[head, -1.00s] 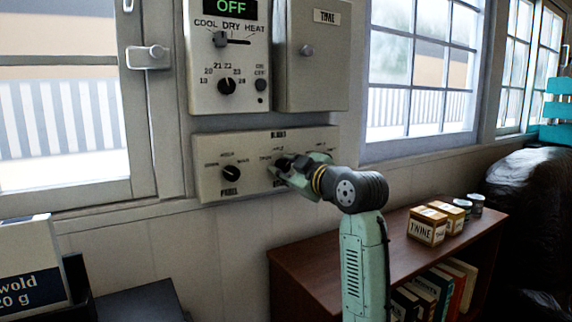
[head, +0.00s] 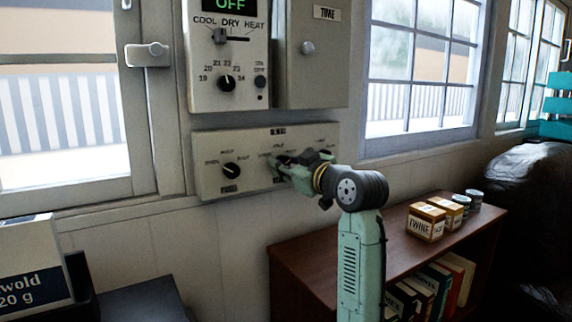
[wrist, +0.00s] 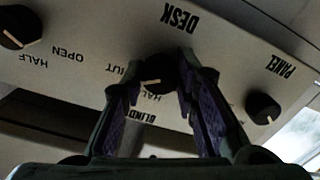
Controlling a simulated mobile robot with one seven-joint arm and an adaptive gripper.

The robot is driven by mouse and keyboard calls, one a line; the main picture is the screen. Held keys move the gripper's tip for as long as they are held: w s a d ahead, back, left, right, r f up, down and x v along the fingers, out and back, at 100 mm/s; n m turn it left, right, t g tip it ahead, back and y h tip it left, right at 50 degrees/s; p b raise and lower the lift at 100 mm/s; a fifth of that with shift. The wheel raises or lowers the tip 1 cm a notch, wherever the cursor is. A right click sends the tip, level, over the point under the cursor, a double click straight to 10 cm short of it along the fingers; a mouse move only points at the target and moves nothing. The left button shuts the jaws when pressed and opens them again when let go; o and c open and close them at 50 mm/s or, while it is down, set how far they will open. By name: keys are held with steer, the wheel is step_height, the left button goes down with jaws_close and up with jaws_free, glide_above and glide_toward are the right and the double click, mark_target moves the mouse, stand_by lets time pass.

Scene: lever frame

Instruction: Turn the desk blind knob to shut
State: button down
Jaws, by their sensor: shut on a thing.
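The pointer mark faces left and slightly down in that view, towards the partly hidden SHUT label; the HALF label is just below. In the head view my gripper (head: 284,164) reaches the blinds panel (head: 208,184) and hides the knob.
The panel-blind knob (head: 231,170) is beside it, also at right in the wrist view (wrist: 263,107). Another knob (wrist: 14,27) is at left there. A thermostat (head: 202,90) and grey box (head: 300,80) hang above. A shelf (head: 330,258) stands below right.

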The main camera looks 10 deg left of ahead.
steer(key=shift+f, duration=0.1)
steer(key=c, duration=1.2)
jaws_free()
steer(key=shift+c, duration=0.2)
steer(key=v, duration=1.2)
